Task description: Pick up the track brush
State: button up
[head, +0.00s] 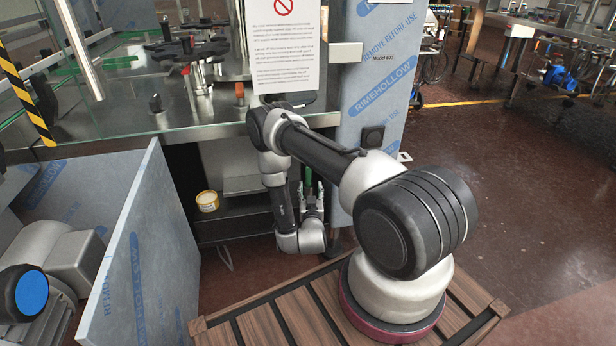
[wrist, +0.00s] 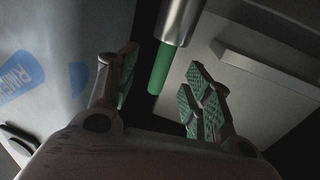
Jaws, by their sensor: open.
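A green rod (wrist: 160,68) hangs below a shiny metal cylinder (wrist: 180,22) in the wrist view. It may be the track brush, but I see no bristles and cannot be sure. My gripper (wrist: 163,78) is open, with one green-padded finger on each side of the rod's line. The rod's lower end shows between the fingers, and I see no finger closed on it. In the head view my gripper (head: 309,190) points up inside the dark opening under the counter, and a bit of green (head: 308,176) shows at its fingertips.
A yellow tub (head: 207,201) stands on the low shelf left of my gripper. A film-wrapped panel (head: 150,260) stands at the left, and a wrapped column (head: 372,90) rises close on the right. The glass-topped counter (head: 110,110) overhangs the opening. Open floor (head: 510,190) lies to the right.

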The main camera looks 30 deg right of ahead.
aim_at(308, 181)
jog(key=x, duration=0.7)
jog(key=shift+w+a, duration=0.2)
jog(key=shift+r, duration=0.1)
grip_shut()
